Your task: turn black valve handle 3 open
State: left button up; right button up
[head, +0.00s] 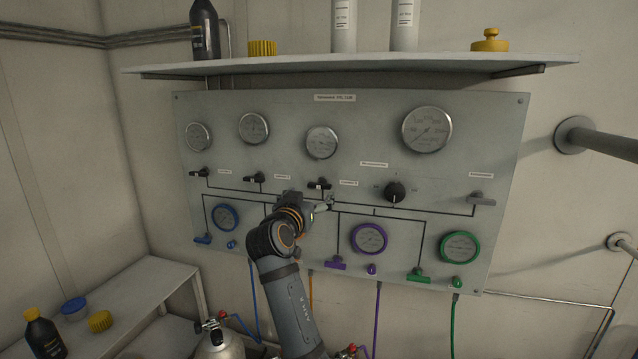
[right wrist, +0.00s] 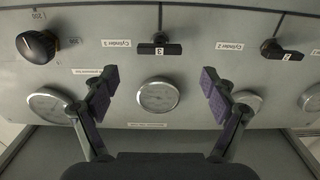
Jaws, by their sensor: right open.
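Black valve handle 3 (head: 319,184) is a small black lever on the grey panel, below the third gauge. In the right wrist view, which shows the panel upside down, handle 3 (right wrist: 160,49) carries a "3" tag and lies crosswise to its pipe line. My right gripper (head: 326,201) is just below and in front of handle 3 in the head view. In the right wrist view its two fingers (right wrist: 160,88) are spread wide with nothing between them, and handle 3 lies ahead of the gap, untouched. My left gripper is not in view.
Black handle 2 (head: 255,178) and handle 1 (head: 199,173) sit to the left. A round black knob (head: 395,192) and a grey lever (head: 481,199) are to the right. Coloured valves and gauges line the lower panel. A shelf (head: 350,66) juts out above.

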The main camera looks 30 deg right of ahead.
aim_at(319, 186)
jog(key=p+x, duration=0.3)
jog(key=x, duration=0.4)
jog(key=shift+d+r, duration=0.1)
jog(key=shift+r, duration=0.1)
jog(key=shift+w+d+f, duration=0.2)
jog(key=shift+w+d, duration=0.2)
jog(key=shift+w, duration=0.05)
jog(key=c, duration=1.2)
